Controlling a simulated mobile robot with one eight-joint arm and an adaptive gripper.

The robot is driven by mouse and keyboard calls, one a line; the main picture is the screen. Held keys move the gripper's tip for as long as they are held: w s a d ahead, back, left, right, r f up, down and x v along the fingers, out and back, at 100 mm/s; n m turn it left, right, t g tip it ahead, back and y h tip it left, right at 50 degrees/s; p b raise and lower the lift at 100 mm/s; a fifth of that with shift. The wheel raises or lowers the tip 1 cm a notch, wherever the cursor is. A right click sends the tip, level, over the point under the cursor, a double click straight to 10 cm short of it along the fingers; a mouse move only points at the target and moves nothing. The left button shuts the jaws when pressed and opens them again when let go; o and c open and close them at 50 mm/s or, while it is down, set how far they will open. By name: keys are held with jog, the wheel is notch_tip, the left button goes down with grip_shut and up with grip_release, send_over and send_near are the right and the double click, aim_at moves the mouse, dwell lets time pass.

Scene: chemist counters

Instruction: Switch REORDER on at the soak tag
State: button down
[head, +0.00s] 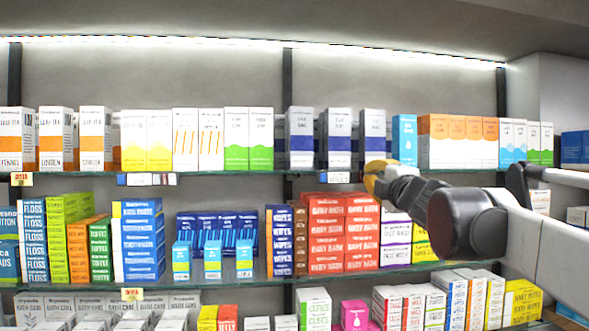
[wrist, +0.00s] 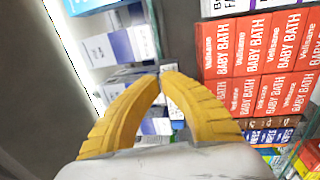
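My gripper (head: 374,178) has yellow fingers and is in front of the upper shelf edge, right of the middle in the head view. In the wrist view its fingertips (wrist: 163,78) meet, with nothing seen held between them. Small tags sit on the shelf edges: a white and blue one (head: 147,179), another (head: 334,177) just left of my gripper, and yellow-orange ones at the left (head: 21,179) and lower down (head: 132,294). Their print is too small to read, so I cannot tell which is the soak tag or see its REORDER switch.
Red baby bath boxes (head: 327,232) stand on the middle shelf below left of my gripper; they fill the right of the wrist view (wrist: 240,50). White and navy boxes (head: 339,135) stand on the upper shelf. The space before the shelves is open at the left.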

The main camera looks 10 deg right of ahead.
jog(key=shift+w+r, duration=0.1)
jog(key=shift+w, duration=0.65)
jog(key=shift+w+r, duration=0.3)
jog(key=shift+w, duration=0.05)
jog(key=shift+p, duration=0.3)
